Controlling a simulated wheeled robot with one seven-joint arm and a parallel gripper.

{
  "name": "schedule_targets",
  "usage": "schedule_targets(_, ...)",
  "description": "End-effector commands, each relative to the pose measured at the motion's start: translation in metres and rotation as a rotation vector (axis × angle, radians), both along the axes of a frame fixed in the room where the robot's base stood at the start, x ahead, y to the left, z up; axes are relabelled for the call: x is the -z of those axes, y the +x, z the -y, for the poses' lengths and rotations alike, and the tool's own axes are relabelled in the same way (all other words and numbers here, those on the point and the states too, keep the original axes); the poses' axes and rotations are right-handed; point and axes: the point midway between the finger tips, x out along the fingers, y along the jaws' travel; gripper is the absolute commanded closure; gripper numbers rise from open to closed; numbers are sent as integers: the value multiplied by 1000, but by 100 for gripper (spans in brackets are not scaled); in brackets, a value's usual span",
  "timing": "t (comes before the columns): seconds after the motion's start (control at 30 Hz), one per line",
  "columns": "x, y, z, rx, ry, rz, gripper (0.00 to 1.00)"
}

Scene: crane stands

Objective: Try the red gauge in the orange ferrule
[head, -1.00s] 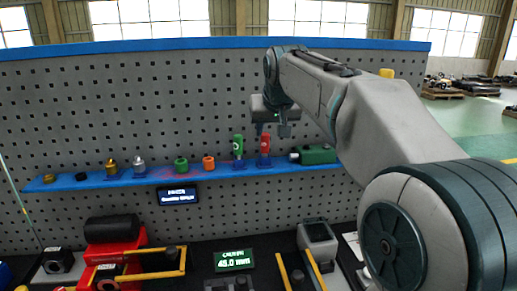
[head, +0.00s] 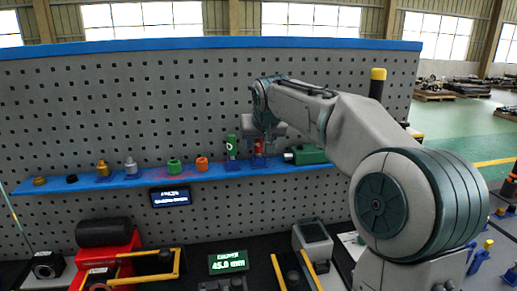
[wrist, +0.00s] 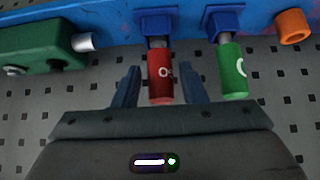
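The red gauge (head: 258,147) stands in a blue holder on the blue shelf, partly hidden by my gripper in the head view. In the wrist view the red gauge (wrist: 160,77) lies between the two blue fingers of my gripper (wrist: 160,88). The fingers are open, with a gap showing on each side of it. The orange ferrule (head: 202,164) sits on the shelf to the left of the gauges. It also shows at the right edge of the wrist view (wrist: 292,26).
A green gauge (head: 231,147) stands close beside the red one. A green block (head: 308,154) is on its other side. A green ferrule (head: 174,166) and several small fittings line the shelf (head: 222,175). A pegboard (head: 150,115) rises behind. Below are a red device (head: 120,253) and a display (head: 228,262).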

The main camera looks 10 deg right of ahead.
Motion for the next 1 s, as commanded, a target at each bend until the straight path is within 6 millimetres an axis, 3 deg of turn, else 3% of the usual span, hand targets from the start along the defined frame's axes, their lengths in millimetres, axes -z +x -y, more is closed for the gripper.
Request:
schedule_targets(0.23,0,0,0,1,1,0,62)
schedule_targets(0.37,0,0,0,1,1,0,98)
schedule_targets(0.4,0,0,0,1,1,0,100)
schedule_targets(1.0,-22,0,0,1,1,1,100)
